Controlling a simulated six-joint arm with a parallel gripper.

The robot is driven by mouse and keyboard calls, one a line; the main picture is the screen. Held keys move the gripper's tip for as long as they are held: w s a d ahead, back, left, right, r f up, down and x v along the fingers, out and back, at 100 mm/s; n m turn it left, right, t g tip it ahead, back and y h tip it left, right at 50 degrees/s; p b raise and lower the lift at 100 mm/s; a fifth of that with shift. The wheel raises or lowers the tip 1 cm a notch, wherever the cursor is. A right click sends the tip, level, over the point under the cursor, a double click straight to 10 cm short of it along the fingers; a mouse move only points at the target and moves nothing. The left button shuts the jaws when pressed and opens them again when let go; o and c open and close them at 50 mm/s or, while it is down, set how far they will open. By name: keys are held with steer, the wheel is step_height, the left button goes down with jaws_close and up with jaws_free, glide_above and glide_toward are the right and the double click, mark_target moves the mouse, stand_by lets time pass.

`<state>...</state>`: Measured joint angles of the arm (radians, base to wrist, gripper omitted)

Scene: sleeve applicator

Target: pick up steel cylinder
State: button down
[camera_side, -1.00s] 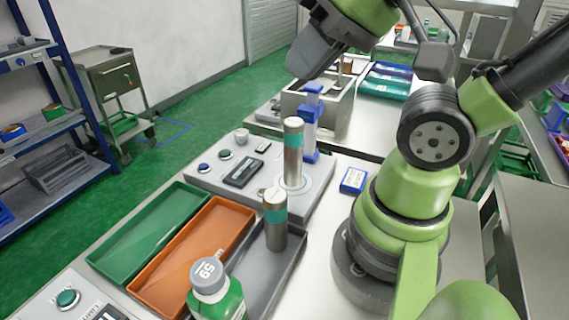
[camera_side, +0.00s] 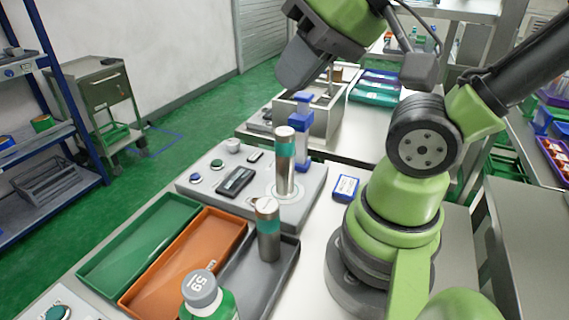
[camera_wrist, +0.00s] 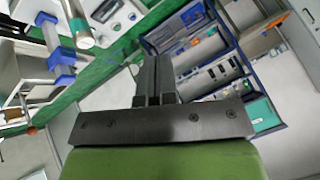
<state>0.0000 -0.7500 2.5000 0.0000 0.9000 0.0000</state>
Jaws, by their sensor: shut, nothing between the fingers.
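One steel cylinder (camera_side: 284,172) with a teal band stands upright on the round plate of the grey applicator base. A second steel cylinder (camera_side: 268,240), also with a teal band, stands upright in the grey tray (camera_side: 233,292). My gripper (camera_wrist: 154,68) is shut and empty in the wrist view, with its fingers together. In the side view my gripper hangs high at the top, above and behind both cylinders and well apart from them. A cylinder with a teal band (camera_wrist: 79,25) shows at the upper left of the wrist view; I cannot tell which one it is.
A blue and white post (camera_side: 303,135) rises behind the standing cylinder. The green tray (camera_side: 140,240) and orange tray (camera_side: 190,262) lie left of the grey one. A grey-capped bottle (camera_side: 203,292) stands in front. A blue box (camera_side: 345,187) lies near my base.

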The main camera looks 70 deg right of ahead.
steer(key=c, duration=1.8)
jaws_free()
steer(key=shift+c, duration=0.2)
steer(key=o, duration=1.3)
steer(key=m+g+h, duration=0.2)
steer(key=m+g, duration=0.5)
steer(key=m, duration=2.1)
glide_above(285, 131)
steer(key=f, duration=0.5)
steer(key=a+f, duration=0.1)
steer(key=f, duration=0.1)
steer(key=shift+f, duration=0.25)
steer(key=shift+d+f+m, duration=0.25)
steer(key=shift+d+m, duration=0.1)
steer(key=shift+m, duration=0.15)
steer(key=shift+d+f+m, duration=0.1)
steer(key=shift+f+m, duration=0.15)
steer(key=shift+m, duration=0.05)
step_height(285, 131, down, 10)
steer(key=shift+d+r, duration=0.1)
steer(key=shift+d, duration=0.05)
